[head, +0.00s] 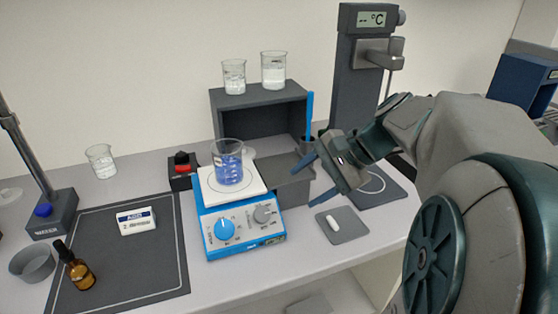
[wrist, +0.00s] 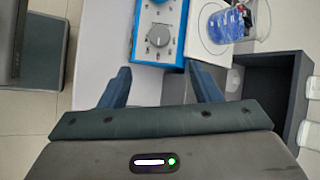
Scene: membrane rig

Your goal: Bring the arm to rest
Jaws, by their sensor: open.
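My gripper (head: 308,181) hangs to the right of the blue hotplate stirrer (head: 241,232), in front of the dark grey box shelf. Its two blue fingers are apart with nothing between them. In the wrist view my gripper (wrist: 160,78) also shows open and empty, with the stirrer's dials (wrist: 158,36) beyond the fingertips. A glass beaker of blue liquid (head: 229,168) stands on the stirrer's white top plate. The beaker (wrist: 226,26) shows at the upper right in the wrist view. My arm reaches in from the right.
A dark box shelf (head: 228,112) carries two beakers. A tall post with a °C display (head: 371,20) stands behind my arm. A small grey pad (head: 350,232) holds a white stir bar (head: 333,225). A dark mat (head: 160,270) on the left holds an amber bottle (head: 78,270) and a white box (head: 136,221).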

